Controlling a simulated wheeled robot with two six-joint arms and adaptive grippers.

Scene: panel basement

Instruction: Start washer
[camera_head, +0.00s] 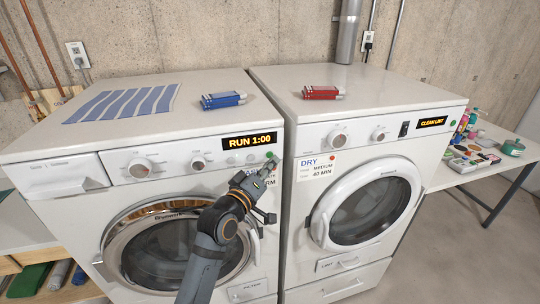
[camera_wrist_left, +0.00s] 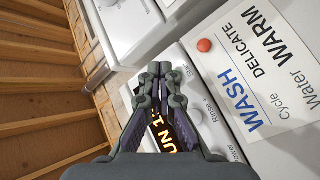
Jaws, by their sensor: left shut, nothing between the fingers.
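The white washer (camera_head: 190,190) stands on the left with its round door (camera_head: 165,250) shut. Its display (camera_head: 248,141) reads "RUN 1:00". My left gripper (camera_head: 269,167) is shut and empty at the right end of the washer's control panel, by a small green button (camera_head: 270,155). I cannot tell whether the fingertips touch it. In the left wrist view the closed fingers (camera_wrist_left: 160,72) partly cover the display (camera_wrist_left: 168,130). A wash card (camera_wrist_left: 262,75) reads "WASH, DELICATE, WARM" and has a red magnet (camera_wrist_left: 204,45); the gripper mostly hides it in the head view.
A white dryer (camera_head: 350,160) stands to the right, its display (camera_head: 432,122) reading "CLEAN LINT". A striped cloth (camera_head: 125,103) and blue box (camera_head: 222,100) lie on the washer, a red box (camera_head: 322,92) on the dryer. A side table (camera_head: 450,178) holds small items.

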